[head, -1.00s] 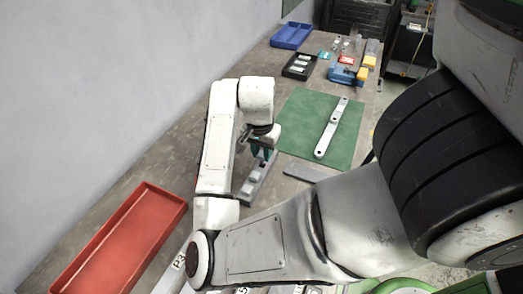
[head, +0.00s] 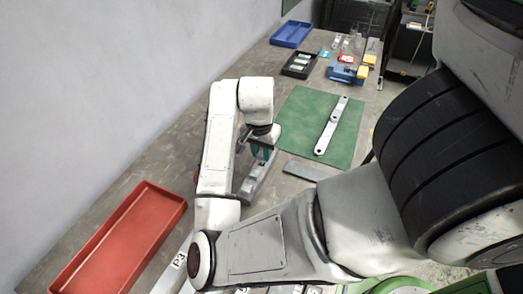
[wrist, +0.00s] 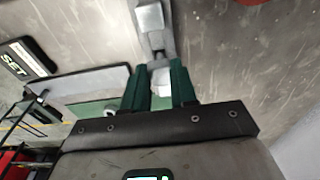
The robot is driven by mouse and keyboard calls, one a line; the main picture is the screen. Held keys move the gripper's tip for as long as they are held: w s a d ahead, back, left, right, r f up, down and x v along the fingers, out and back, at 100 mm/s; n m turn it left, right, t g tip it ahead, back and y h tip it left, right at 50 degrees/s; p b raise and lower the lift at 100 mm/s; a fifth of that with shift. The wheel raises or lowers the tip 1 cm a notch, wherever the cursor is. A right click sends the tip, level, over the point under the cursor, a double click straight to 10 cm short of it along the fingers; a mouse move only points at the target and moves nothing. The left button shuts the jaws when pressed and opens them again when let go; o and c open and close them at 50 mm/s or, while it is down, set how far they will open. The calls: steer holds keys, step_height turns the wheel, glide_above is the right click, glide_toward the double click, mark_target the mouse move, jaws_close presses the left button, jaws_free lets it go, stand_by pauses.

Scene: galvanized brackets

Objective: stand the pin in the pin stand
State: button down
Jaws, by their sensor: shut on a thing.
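My gripper (wrist: 160,88) has its two green fingers shut on a small pale piece, which looks like the pin (wrist: 162,82). The fingers hide much of it. A long grey metal block with raised parts, apparently the pin stand (head: 257,184), lies on the table below my gripper (head: 262,150) in the head view. In the wrist view the stand (wrist: 152,22) runs away from just beyond the fingertips. I cannot tell whether the pin touches it or sits in it.
A green mat (head: 298,125) with a long metal bracket (head: 332,125) lies to the right. A flat grey bar (head: 308,171) is near its front edge. A red tray (head: 125,240) stands at the lower left. Blue (head: 292,34) and black (head: 300,65) trays are at the back.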

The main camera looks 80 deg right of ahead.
steer(key=shift+f+b, duration=1)
steer(key=shift+f, duration=0.45)
steer(key=c, duration=0.8)
jaws_free()
steer(key=shift+r, duration=0.1)
steer(key=r, duration=0.3)
steer(key=r+p, duration=0.1)
steer(key=r, duration=0.5)
steer(key=shift+w+a+p, duration=0.15)
steer(key=shift+a+p, duration=0.2)
steer(key=shift+a, duration=0.05)
steer(key=shift+a+r, duration=0.1)
steer(key=shift+r, duration=0.7)
